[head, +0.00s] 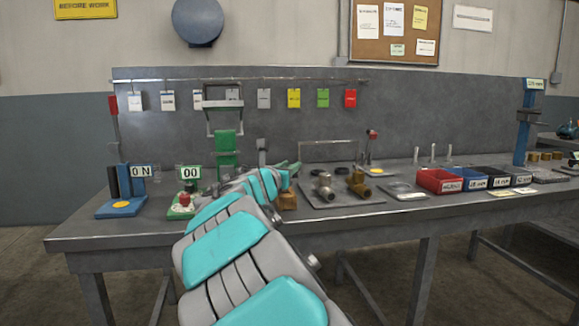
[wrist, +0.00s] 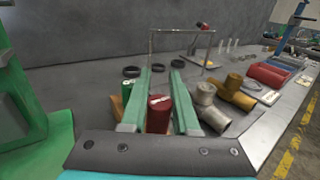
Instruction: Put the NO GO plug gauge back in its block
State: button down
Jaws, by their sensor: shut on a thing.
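My gripper (wrist: 161,78) has two green fingers reaching forward in the wrist view. A red cylinder with a pale mark on top, apparently the NO GO plug gauge (wrist: 158,115), is between them, and the gripper is shut on it. A brown block (wrist: 116,103) shows just left of the left finger, with a green-sided cylinder (wrist: 128,92) at it. The fingers and wrist hide the rest of the block and the gauge's lower end. In the head view my gripper (head: 286,172) is at the bench, above the brown block (head: 288,201); the gauge cannot be made out there.
A grey pipe fitting (wrist: 205,97) and a brass fitting (wrist: 238,92) lie close right of the gripper. A green press (head: 228,150) stands left; red and blue bins (head: 440,181) are right.

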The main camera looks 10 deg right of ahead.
jog(key=shift+f, duration=0.25)
jog(key=c, duration=0.7)
grip_release()
jog(key=shift+o, duration=0.2)
jog(key=shift+r, duration=0.1)
jog(key=shift+r, duration=0.25)
jog(key=v, duration=1.2)
jog(key=shift+r, duration=0.25)
